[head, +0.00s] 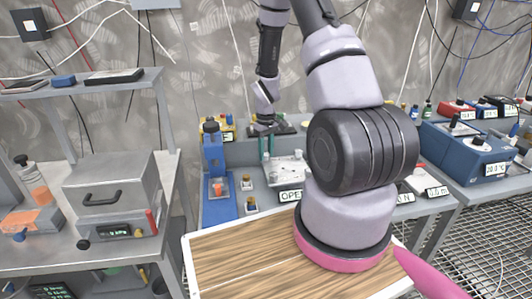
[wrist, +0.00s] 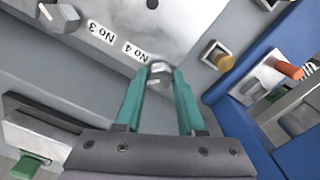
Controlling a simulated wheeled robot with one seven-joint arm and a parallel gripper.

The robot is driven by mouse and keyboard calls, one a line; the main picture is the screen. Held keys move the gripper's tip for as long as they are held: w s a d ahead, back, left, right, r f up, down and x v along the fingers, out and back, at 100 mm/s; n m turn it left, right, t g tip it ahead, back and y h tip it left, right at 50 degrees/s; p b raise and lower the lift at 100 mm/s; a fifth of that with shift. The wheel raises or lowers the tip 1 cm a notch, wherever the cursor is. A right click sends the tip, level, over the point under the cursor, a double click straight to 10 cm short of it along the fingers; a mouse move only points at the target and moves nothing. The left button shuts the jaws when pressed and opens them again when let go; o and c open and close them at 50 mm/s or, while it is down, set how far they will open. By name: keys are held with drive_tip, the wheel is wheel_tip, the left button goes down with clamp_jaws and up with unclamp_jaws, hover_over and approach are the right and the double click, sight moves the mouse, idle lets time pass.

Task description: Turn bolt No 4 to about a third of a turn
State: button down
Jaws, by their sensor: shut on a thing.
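Bolt No 4 (wrist: 160,73) is a grey metal bolt head at the edge of a pale metal plate in the wrist view. Its label "No 4" (wrist: 135,51) is beside it. My gripper (wrist: 160,80) has two green fingers, shut on the bolt head from both sides. Bolt No 3 (wrist: 60,17) stands to the left, apart from my gripper, near its own label (wrist: 102,32). In the head view my gripper (head: 267,150) is at the far bench, over the pale plate (head: 288,168). The bolt is too small to make out there.
A blue fixture (head: 220,170) with an orange part stands close to the left of my gripper in the head view. Brass-coloured square fittings (wrist: 218,54) are near the bolt. A wooden-topped table (head: 235,265) is in front, and a blue instrument box (head: 470,150) stands at right.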

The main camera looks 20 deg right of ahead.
drive_tip(key=m, duration=1.1)
drive_tip(key=shift+m, duration=1.8)
drive_tip(key=c, duration=0.5)
unclamp_jaws()
drive_tip(key=shift+r, duration=0.1)
